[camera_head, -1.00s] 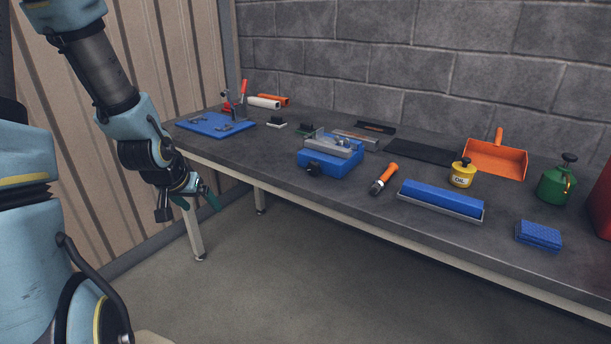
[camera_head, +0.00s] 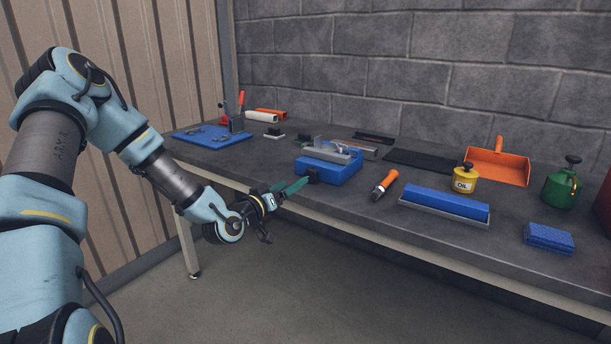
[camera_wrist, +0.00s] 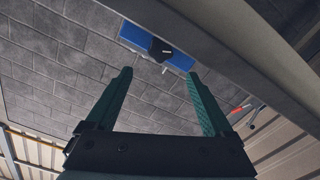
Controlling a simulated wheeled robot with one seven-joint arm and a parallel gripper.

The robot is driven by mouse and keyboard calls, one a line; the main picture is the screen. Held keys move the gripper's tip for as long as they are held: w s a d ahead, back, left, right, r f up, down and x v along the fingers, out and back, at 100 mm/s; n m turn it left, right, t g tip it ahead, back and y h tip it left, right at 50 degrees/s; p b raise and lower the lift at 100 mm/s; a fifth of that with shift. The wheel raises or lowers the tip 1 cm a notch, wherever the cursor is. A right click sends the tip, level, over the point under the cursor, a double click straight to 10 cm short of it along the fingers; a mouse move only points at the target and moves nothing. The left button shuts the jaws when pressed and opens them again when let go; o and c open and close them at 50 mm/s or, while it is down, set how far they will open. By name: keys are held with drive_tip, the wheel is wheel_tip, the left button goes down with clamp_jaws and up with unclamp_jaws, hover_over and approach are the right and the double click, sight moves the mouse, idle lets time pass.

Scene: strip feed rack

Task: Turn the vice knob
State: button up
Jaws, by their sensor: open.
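The vice is a blue block with grey metal jaws (camera_head: 327,163) on the bench near its front edge. Its black knob (camera_head: 312,176) faces the front of the bench. In the wrist view the knob (camera_wrist: 160,50) shows against the blue vice body (camera_wrist: 180,60), beyond and between my fingertips. My gripper (camera_head: 301,184) has green fingers and is just left of the knob in the head view. The wrist view shows the fingers (camera_wrist: 166,72) spread apart with nothing between them. Whether a fingertip touches the knob cannot be told.
A blue board with a red-handled clamp (camera_head: 212,136) lies left of the vice. An orange-handled tool (camera_head: 385,185), a blue roll in a grey tray (camera_head: 445,203) and a yellow oil can (camera_head: 464,182) stand to its right. The bench's front edge runs close below the vice.

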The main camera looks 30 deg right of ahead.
sight(308, 173)
drive_tip(key=p+x, duration=0.1)
drive_tip(key=x, duration=0.7)
drive_tip(key=shift+p, duration=0.35)
drive_tip(key=shift+f, duration=0.1)
drive_tip(key=c, duration=1.4)
drive_tip(key=shift+o, duration=0.2)
drive_tip(key=shift+a+f+n+b, duration=0.1)
drive_tip(key=shift+f+n+b, duration=0.05)
drive_tip(key=shift+n+b, duration=0.85)
drive_tip(key=shift+n, duration=0.5)
drive_tip(key=o, duration=1.4)
drive_tip(key=shift+c, duration=0.2)
